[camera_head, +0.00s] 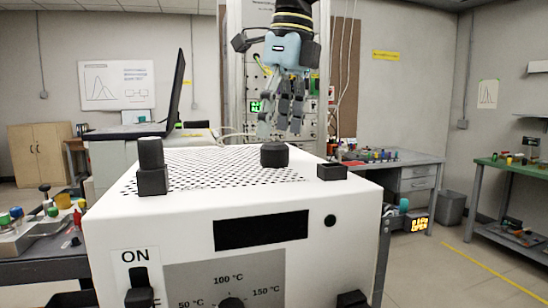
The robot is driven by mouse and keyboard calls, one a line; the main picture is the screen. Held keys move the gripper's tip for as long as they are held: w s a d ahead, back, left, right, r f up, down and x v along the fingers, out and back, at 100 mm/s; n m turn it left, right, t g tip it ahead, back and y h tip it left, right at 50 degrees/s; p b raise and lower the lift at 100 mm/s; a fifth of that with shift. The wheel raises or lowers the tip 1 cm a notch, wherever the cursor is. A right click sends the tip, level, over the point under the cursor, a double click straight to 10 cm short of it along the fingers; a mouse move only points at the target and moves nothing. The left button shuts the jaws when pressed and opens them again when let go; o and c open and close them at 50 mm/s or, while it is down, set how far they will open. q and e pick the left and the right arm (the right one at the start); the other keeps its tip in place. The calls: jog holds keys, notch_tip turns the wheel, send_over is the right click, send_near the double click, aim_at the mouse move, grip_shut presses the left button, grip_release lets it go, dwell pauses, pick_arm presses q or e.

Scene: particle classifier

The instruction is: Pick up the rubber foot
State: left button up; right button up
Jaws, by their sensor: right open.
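A short black rounded piece (274,154), which looks like a rubber foot, sits on the perforated top of the white instrument box (300,200). Other black pieces are a block (332,171) near the right front corner and a block (153,181) at the left front. A black cylinder (150,152) stands on or just behind the left block; I cannot tell which. My right gripper (281,127) hangs fingers down above the rounded piece, open and apart from it. My left gripper is not in view.
The box front has an ON switch (139,288), a dark display (262,230) and a temperature dial (231,303). A laptop (176,95) stands behind left. A cluttered bench (35,243) is at left, and a desk (415,172) at back right. The perforated top between the blocks is mostly clear.

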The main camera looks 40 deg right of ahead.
aim_at(276, 144)
jog(key=f, duration=0.4)
jog(key=shift+w+a+f, duration=0.1)
jog(key=shift+a, duration=0.2)
jog(key=c, duration=1.3)
